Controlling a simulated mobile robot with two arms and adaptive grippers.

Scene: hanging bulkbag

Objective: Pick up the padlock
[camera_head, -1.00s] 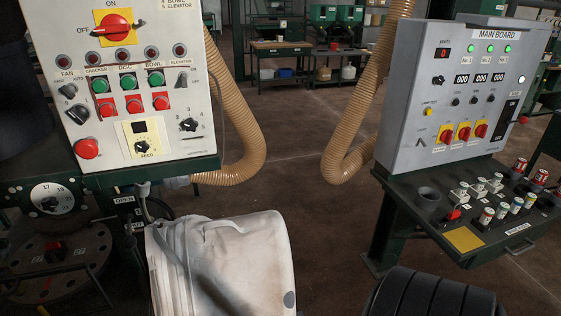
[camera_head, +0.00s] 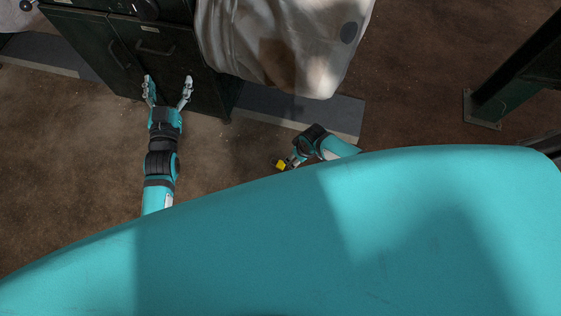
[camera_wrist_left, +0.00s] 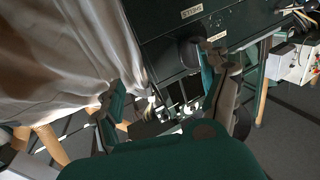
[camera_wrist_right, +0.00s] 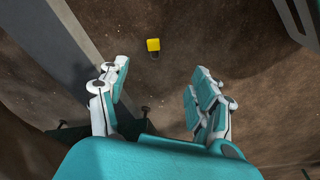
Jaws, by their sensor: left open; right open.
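The padlock (camera_head: 281,165) is a small yellow block in the head view, beside the fingers of my right gripper (camera_head: 293,162). In the right wrist view the yellow padlock (camera_wrist_right: 153,45) lies on the brown floor, with a small dark part at its lower edge. It is ahead of and between the open fingers of my right gripper (camera_wrist_right: 161,88), apart from them. My left gripper (camera_head: 167,84) is open and empty in front of the dark cabinet. In the left wrist view the left gripper's fingers (camera_wrist_left: 162,88) are spread, with nothing held.
A dark green cabinet (camera_head: 150,45) with handles stands at the upper left. A whitish bulk bag (camera_head: 285,45) hangs beside it. A grey strip (camera_head: 300,110) runs along the floor below the bag. A dark post (camera_head: 515,75) stands at right. The brown floor (camera_head: 60,180) at left is clear.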

